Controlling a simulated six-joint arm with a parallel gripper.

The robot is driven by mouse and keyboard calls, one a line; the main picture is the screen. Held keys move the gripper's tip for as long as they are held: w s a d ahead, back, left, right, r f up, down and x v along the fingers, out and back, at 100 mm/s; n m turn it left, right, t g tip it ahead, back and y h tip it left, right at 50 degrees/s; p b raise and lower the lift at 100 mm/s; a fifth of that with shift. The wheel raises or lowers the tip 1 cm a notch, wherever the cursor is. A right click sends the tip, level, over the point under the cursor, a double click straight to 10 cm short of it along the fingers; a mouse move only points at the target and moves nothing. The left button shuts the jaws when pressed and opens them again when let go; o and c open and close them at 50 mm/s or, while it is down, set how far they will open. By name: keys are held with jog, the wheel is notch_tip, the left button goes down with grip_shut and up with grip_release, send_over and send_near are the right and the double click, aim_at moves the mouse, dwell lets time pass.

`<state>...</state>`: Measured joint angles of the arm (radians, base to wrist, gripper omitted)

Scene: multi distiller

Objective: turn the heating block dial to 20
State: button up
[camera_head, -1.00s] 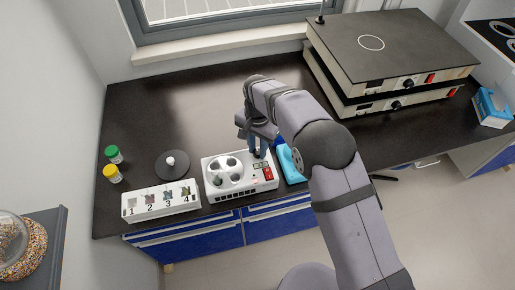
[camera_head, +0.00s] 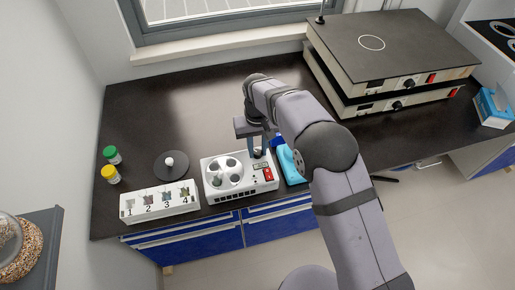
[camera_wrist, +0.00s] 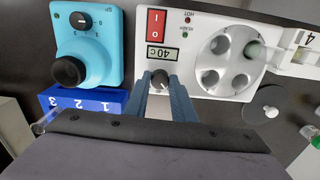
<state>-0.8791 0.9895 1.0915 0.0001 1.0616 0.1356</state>
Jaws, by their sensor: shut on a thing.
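The heating block (camera_head: 218,188) is a white box with several round wells, near the front edge of the bench. It also shows in the wrist view (camera_wrist: 242,88), with a red switch (camera_wrist: 156,22) and a small display (camera_wrist: 162,54) that appears to read 40 C. Its dial (camera_wrist: 160,77) is a small dark knob with a light pointer mark, beside the display. My gripper (camera_wrist: 160,84) is shut on the dial, with one blue-grey finger on each side. In the head view my gripper (camera_head: 258,152) reaches down to the block's back right corner.
A blue device with a black knob (camera_wrist: 70,71) stands close beside the block. A numbered white rack (camera_head: 158,203) is on the block's other side. A dark disc (camera_head: 165,168) and two capped vials (camera_head: 111,164) stand left. Stacked hotplates (camera_head: 390,60) stand back right.

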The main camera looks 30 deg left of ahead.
aim_at(257, 152)
jog(key=shift+r+n, duration=0.1)
jog(key=shift+n, duration=0.2)
jog(key=o, duration=1.1)
jog(key=shift+c, duration=0.2)
jog(key=shift+r+b, duration=1.1)
jog(key=shift+r, duration=2.55)
